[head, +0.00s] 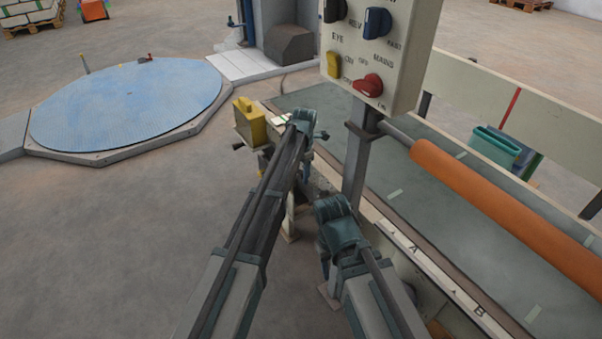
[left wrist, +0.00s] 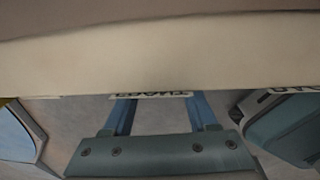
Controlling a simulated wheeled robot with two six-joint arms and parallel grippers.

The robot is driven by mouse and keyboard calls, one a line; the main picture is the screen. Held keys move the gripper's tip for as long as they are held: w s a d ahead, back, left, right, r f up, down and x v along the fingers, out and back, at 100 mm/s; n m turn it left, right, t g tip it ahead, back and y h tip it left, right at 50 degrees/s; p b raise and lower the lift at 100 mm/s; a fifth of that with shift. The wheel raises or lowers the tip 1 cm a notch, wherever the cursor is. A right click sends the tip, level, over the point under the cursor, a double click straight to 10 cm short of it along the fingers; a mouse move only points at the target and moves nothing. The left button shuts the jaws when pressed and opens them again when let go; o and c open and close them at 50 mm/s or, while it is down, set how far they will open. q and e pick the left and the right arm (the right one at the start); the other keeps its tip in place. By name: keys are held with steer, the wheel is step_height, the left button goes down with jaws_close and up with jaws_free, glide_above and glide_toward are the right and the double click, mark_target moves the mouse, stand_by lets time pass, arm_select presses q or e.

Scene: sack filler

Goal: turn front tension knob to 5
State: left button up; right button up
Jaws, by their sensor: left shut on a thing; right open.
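The front tension knob itself is hidden in both views. In the head view my left gripper (head: 303,122) is at the far left end of the machine, by the yellow box, with its fingers hidden behind the wrist. In the left wrist view its two blue fingers (left wrist: 161,108) reach under the edge of a cream panel (left wrist: 160,42), which carries partly cut-off lettering. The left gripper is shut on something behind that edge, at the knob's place. The knob's pointer and scale cannot be read. My right gripper (head: 336,228) is lower, beside the machine's near side, open, its fingertips mostly hidden.
A control box (head: 345,75) with blue, yellow and red switches stands on a post (head: 357,165) just right of my grippers. The yellow box (head: 249,121) is left of my left gripper. An orange roller (head: 505,210) lies over the bed. Open floor lies left.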

arm_select(q)
steer(key=shift+c, duration=0.8)
steer(key=shift+s+d+f+t+y, duration=0.1)
steer(key=shift+s+t+y, duration=0.1)
steer(key=shift+t+y, duration=0.15)
steer(key=shift+s+d+f+t+y+b, duration=0.1)
steer(key=shift+s+f+t+y+b, duration=0.1)
steer(key=shift+t+y+b, duration=0.6)
steer(key=t+y+b, duration=0.1)
steer(key=t+b, duration=0.1)
steer(key=shift+s+d+f+t+b, duration=0.1)
steer(key=shift+t+b, duration=0.15)
steer(key=shift+b, duration=0.05)
steer(key=shift+t+y+b, duration=0.45)
steer(key=shift+t+b, duration=0.05)
steer(key=shift+b, duration=0.15)
steer(key=o, duration=1.4)
